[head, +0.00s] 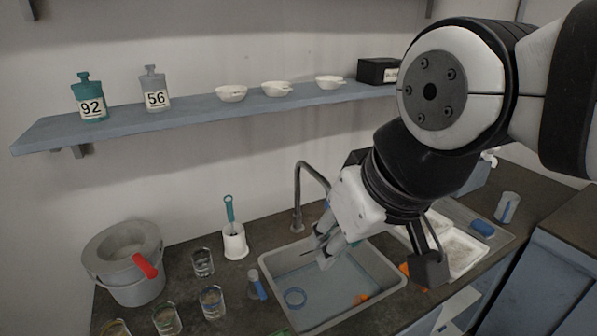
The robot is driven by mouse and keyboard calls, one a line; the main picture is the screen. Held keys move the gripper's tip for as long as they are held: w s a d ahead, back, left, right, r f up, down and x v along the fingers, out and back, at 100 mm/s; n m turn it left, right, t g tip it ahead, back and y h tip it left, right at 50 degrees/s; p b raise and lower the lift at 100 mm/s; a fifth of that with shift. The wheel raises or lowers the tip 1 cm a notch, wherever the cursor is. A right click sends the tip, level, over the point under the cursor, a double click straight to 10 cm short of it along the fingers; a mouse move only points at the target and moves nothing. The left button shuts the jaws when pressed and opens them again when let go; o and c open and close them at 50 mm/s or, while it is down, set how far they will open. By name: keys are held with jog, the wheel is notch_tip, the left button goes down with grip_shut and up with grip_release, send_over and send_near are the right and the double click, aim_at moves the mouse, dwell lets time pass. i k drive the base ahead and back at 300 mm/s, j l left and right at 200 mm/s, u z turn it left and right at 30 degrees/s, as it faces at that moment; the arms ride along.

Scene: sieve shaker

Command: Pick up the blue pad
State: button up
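The blue pad (482,228) is a small, flat blue block. It lies at the right, on the grey surface beside the white trays. My gripper (322,252) hangs over the sink, pointing down and to the left, well left of the pad and apart from it. Its fingers are small and partly overlap in this view, so I cannot tell how far apart they are. I see nothing clearly held in it.
White trays (458,252) lie left of the pad; a clear beaker (507,207) stands right. Several glasses stand left of the sink.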

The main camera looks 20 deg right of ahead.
aim_at(481, 229)
jog(key=z, duration=1.75)
jog(key=j, duration=0.1)
